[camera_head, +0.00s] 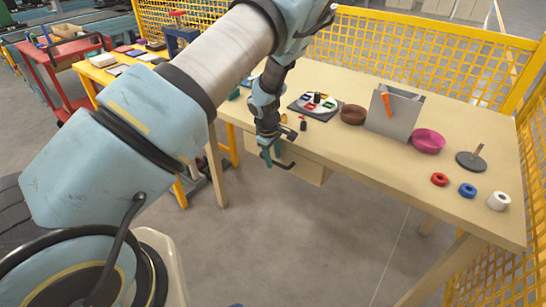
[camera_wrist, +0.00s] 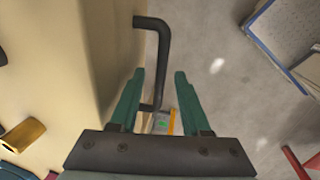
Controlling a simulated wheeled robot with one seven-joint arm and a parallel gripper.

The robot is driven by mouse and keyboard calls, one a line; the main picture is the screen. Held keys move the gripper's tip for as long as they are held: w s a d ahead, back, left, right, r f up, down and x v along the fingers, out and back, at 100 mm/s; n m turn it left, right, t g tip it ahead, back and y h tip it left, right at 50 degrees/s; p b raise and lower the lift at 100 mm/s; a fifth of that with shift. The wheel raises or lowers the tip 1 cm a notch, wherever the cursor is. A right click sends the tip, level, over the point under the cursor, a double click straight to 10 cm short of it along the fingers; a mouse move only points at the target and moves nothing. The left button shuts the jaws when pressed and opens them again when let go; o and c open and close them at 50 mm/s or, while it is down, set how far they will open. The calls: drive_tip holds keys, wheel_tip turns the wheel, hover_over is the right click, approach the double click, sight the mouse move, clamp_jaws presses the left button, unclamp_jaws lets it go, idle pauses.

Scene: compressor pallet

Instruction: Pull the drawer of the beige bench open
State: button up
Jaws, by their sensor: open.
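The beige bench (camera_head: 370,152) stands ahead, with a drawer (camera_head: 308,168) under its front edge. The drawer looks closed, and my arm covers its left part. A dark bar handle (camera_head: 288,164) sticks out from the drawer front. In the wrist view the handle (camera_wrist: 165,58) is a black bracket on the beige drawer front. My gripper (camera_head: 271,155) is at the drawer front beside the handle. In the wrist view its green fingers (camera_wrist: 161,78) are apart, with the lower part of the handle between them. I cannot tell whether either finger touches it.
Yellow mesh fencing (camera_head: 440,55) stands behind. The floor (camera_head: 300,240) in front is clear.

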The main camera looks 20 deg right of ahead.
drive_tip(key=shift+c, duration=0.4)
clamp_jaws()
idle(0.9)
